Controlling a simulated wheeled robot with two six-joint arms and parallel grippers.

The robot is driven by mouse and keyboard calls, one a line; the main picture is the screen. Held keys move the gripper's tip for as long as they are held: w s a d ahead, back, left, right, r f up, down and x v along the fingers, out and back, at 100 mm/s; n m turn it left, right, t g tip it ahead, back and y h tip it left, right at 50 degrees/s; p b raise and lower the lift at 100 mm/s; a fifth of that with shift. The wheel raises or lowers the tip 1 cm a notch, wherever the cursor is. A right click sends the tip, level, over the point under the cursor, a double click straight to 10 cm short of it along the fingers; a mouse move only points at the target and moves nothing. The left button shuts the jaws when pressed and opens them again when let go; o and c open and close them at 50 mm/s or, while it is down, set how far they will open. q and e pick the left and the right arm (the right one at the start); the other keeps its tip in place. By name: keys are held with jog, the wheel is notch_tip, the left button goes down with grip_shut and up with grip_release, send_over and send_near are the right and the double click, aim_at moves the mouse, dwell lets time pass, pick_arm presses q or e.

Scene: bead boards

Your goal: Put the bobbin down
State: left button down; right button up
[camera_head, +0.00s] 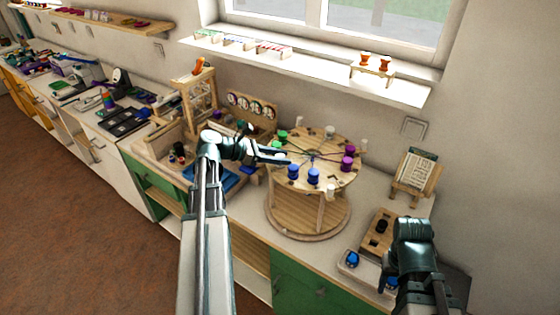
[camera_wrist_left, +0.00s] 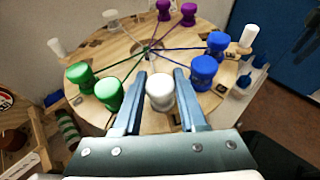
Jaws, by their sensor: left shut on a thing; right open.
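My left gripper (camera_head: 284,158) reaches over the near left rim of a round wooden bead board (camera_head: 311,150). In the left wrist view its two fingers (camera_wrist_left: 154,78) are shut on a white bobbin (camera_wrist_left: 159,91). The held bobbin is between the green bobbins (camera_wrist_left: 108,93) and the blue bobbins (camera_wrist_left: 204,70), over the board's near edge. I cannot tell whether it touches the board. In the head view the gripper mostly hides it. My right gripper (camera_head: 390,284) is open at the lower right, away from the board.
Purple bobbins (camera_head: 347,163) and another white bobbin (camera_head: 330,132) stand on the board. A wooden block (camera_head: 378,232) and a tray with blue pieces (camera_head: 352,260) are near my right gripper. A small stand holds a card (camera_head: 417,167).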

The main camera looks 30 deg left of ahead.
pick_arm(q)
jog(key=shift+f, duration=0.1)
jog(key=c, duration=0.8)
grip_release()
jog(key=shift+o, duration=0.2)
jog(key=shift+s+a+r, duration=0.1)
jog(key=shift+s+r, duration=0.05)
jog(key=shift+r, duration=0.25)
jog(key=p+v, duration=0.4)
jog(key=v, duration=0.7)
jog(key=shift+s+a+p, duration=0.2)
jog(key=shift+a+p, duration=0.05)
jog(key=shift+p, duration=0.05)
